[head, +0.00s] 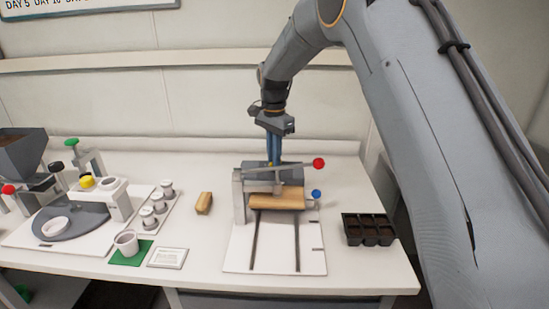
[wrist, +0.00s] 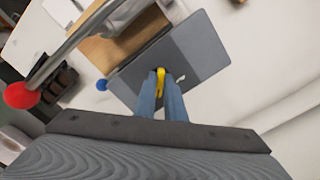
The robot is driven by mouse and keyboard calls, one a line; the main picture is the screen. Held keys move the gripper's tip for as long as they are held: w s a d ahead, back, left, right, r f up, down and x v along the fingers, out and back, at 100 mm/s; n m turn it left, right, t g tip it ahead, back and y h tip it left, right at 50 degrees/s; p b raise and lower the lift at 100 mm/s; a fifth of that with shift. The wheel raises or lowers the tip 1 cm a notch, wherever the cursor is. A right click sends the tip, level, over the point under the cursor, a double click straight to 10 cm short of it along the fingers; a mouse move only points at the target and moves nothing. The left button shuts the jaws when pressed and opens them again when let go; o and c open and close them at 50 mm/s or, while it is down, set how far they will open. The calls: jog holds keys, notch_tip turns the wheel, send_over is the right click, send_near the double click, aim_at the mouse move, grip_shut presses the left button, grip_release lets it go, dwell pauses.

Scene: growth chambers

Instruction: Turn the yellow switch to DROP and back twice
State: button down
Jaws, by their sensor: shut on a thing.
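The yellow switch (wrist: 161,82) stands on the flat top of a dark grey box (wrist: 199,47). My gripper (wrist: 163,88) points down with its two blue fingers on either side of the switch, shut on it. In the head view my gripper (head: 272,160) is at the back of the press-like machine, and only a speck of yellow shows at its tips. A small white mark lies on the box top near the switch; it is too small to read. Which way the switch is turned I cannot tell.
A lever with a red ball (head: 319,163) and a blue knob (head: 316,194) stick out right of the machine. A wooden block (head: 204,203) lies to its left, a black cell tray (head: 367,229) to its right. A white cup (head: 126,242) stands further left.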

jog(key=shift+r, duration=0.1)
jog(key=c, duration=1.8)
grip_release()
jog(key=shift+c, duration=0.2)
jog(key=shift+r+b, duration=1.2)
jog(key=shift+r, duration=2.65)
